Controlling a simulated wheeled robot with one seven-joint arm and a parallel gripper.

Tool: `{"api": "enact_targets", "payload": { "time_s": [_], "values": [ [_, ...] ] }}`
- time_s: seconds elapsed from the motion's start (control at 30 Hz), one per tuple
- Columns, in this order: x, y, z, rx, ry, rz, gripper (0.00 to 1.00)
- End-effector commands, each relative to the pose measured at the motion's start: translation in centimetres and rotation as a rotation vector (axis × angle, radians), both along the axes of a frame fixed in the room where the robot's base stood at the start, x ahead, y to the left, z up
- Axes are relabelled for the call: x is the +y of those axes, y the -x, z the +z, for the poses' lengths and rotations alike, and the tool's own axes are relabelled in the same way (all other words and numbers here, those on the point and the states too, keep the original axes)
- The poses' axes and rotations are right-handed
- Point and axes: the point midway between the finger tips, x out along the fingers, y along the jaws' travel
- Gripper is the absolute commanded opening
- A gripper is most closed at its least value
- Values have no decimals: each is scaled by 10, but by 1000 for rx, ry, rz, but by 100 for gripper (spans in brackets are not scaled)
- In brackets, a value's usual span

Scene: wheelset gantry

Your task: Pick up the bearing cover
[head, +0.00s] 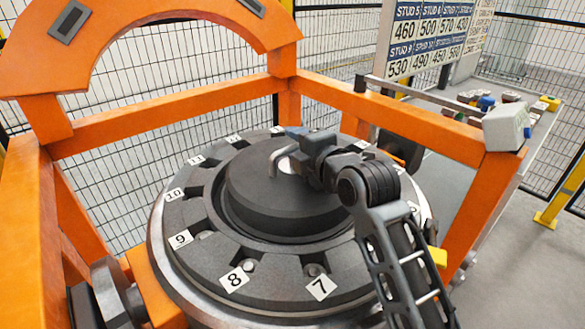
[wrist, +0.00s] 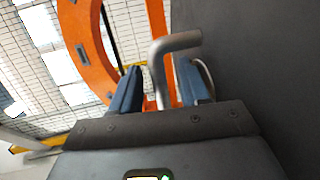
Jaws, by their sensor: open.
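The bearing cover (head: 265,200) is a dark round stepped disc in the middle of the numbered wheel face. A grey bent handle (head: 276,163) stands up from its top. My gripper (head: 289,150) is at the handle, coming in from the right. In the wrist view the handle (wrist: 172,45) shows between the two blue fingers of my gripper (wrist: 160,85), with gaps at its sides. The fingers are open. The cover's dark face (wrist: 260,70) fills the right of the wrist view. My wrist hides part of the cover's far right top.
The wheel face (head: 215,262) carries number tags and bolts around the cover. An orange gantry frame (head: 170,103) surrounds it, with an arch at the back left. A bench (head: 505,130) with small coloured items stands at the right, below a stud number board (head: 430,35). Mesh fencing lies behind.

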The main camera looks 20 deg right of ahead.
Motion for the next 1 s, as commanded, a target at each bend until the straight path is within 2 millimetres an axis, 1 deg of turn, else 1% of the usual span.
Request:
{"api": "enact_targets", "payload": {
  "time_s": [0.17, 0.63, 1.0],
  "values": [
    [0, 0, -1, 0, 0, 0, 45],
    [0, 0, -1, 1, 0, 0, 0],
    [0, 0, -1, 2, 0, 0, 0]
  ]
}}
